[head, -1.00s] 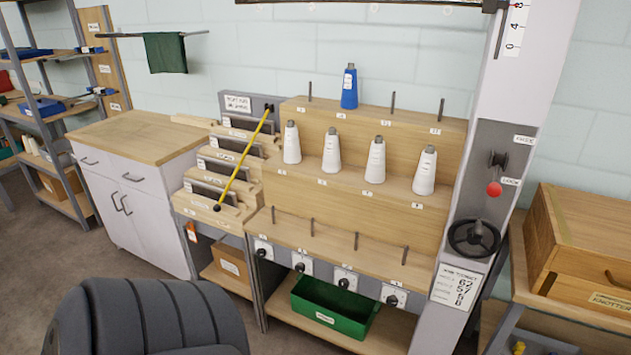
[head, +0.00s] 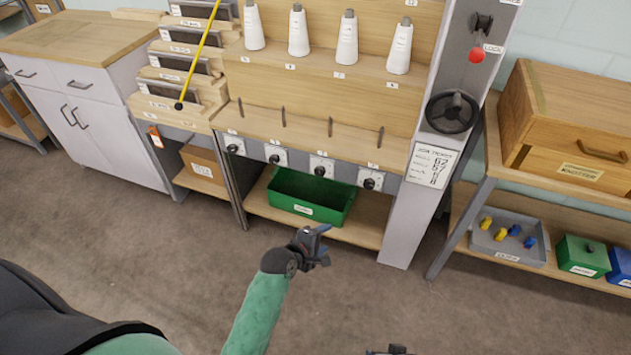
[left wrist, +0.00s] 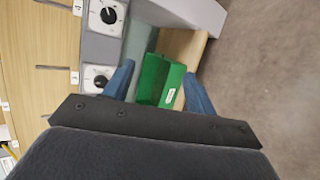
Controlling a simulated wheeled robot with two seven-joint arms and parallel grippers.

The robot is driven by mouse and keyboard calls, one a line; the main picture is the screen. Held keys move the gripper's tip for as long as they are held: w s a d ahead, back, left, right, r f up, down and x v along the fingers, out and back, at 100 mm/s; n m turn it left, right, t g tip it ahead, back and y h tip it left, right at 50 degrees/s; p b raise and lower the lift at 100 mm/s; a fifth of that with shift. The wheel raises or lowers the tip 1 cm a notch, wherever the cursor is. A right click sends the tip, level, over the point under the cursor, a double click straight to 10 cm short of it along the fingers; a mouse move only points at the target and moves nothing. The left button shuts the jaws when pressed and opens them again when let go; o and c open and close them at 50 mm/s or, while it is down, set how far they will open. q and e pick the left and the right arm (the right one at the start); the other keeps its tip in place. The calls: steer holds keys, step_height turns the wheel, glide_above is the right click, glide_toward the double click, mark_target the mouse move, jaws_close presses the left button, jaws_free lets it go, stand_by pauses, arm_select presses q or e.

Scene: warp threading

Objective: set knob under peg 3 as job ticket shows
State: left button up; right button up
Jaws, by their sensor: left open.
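A row of dark knobs on white dials runs along the grey front rail: far left (head: 234,147), second (head: 275,157), third (head: 321,169) and far right (head: 371,182). Short pegs stand above them; the number labels are too small to read surely. The job ticket (head: 432,163) is on the grey post, its figures not clearly legible. My left gripper (head: 322,244) is open and empty, in front of and below the rail. In the left wrist view its blue fingers (left wrist: 158,88) stand apart, with two dials (left wrist: 106,15) at upper left.
A green bin (head: 310,213) is on the low shelf below the knobs. A handwheel (head: 452,111) and red-tipped lever (head: 476,56) are on the post. A grey tray (head: 508,244) holds coloured pieces at right. A dark part at the bottom edge may be my right gripper (head: 390,350).

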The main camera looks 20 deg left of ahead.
arm_select(q)
steer(key=w+a+n+t+b, duration=0.1)
steer(key=w+a+n+t, duration=0.2)
steer(key=w+n, duration=0.35)
steer(key=n+t+y+b, duration=0.2)
steer(key=n+t+y, duration=0.2)
steer(key=n, duration=0.7)
glide_toward(319, 173)
steer(key=shift+w+d+r, duration=0.1)
steer(key=shift+w, duration=1.9)
steer(key=shift+w+d+r, duration=0.1)
steer(key=shift+w, duration=1.95)
arm_select(e)
steer(key=a+f+t, duration=0.1)
steer(key=a+f, duration=0.2)
steer(key=f, duration=0.4)
steer(key=shift+w+f+y, duration=0.2)
steer(key=shift+w+y, duration=0.1)
steer(key=shift+y, duration=0.1)
steer(key=shift+a, duration=0.1)
arm_select(q)
steer(key=c, duration=1)
